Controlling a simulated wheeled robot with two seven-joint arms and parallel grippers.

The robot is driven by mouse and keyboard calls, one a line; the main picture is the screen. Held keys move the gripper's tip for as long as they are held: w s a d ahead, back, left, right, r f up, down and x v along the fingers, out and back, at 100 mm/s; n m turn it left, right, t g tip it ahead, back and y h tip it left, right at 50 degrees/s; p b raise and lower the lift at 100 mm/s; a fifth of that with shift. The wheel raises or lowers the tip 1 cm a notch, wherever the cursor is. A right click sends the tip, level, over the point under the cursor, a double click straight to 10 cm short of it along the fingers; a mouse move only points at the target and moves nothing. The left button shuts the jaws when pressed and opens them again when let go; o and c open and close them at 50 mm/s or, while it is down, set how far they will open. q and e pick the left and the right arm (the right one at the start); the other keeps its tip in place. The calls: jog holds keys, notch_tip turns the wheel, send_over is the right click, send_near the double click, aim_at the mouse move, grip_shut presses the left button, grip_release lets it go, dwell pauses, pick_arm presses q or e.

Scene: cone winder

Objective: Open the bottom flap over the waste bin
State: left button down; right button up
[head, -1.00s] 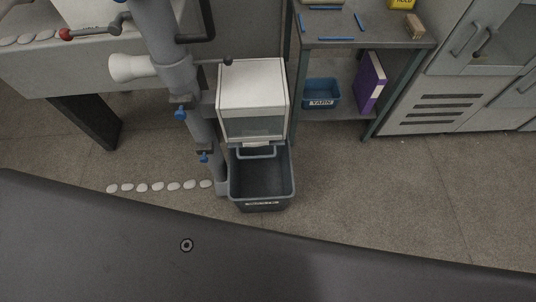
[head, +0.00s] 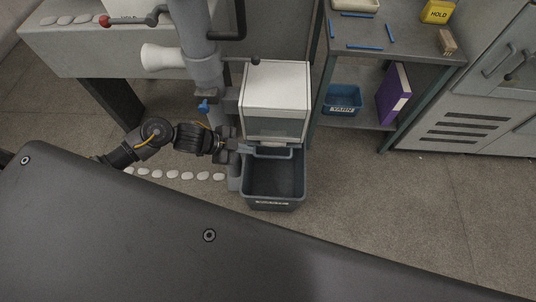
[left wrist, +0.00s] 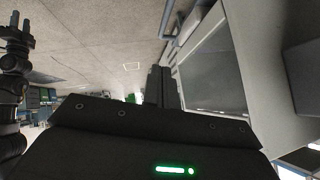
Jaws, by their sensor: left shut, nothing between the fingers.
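The waste bin (head: 273,204) is a dark grey open tub on the floor in the head view. Above its back part hangs a white box (head: 276,85) with a grey see-through front panel (head: 274,128). A grey U-shaped bar (head: 273,156) shows under the box's lower front edge; I cannot tell whether it belongs to the bottom flap. My left gripper (head: 242,148) is shut and empty beside the box's lower left corner; contact is unclear. In the left wrist view its fingers (left wrist: 160,86) are together, left of a framed grey panel (left wrist: 212,75). A dark two-pronged gripper, apparently my right (left wrist: 21,20), shows at the left.
A shelf table (head: 400,55) with a blue yarn bin (head: 342,98) and a purple binder (head: 393,92) stands to the right. Pale round pieces lie on the floor at left. Floor right of the bin is clear.

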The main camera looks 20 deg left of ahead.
pick_arm(q)
send_over(276, 157)
jog(key=s+a, duration=0.2)
jog(key=s, duration=0.1)
notch_tip(276, 157, down, 7)
jog(key=shift+w+a+f+b, duration=0.15)
jog(key=shift+w+f+b, duration=0.15)
jog(key=shift+f, duration=0.6)
jog(key=shift+w+a+f+b, duration=0.15)
jog(key=shift+w+f, duration=0.25)
jog(key=shift+f, duration=0.45)
pick_arm(e)
jog(key=shift+w+d+f, duration=0.2)
jog(key=shift+d+f, duration=0.25)
jog(key=shift+d, duration=0.35)
jog(key=shift+a, duration=0.15)
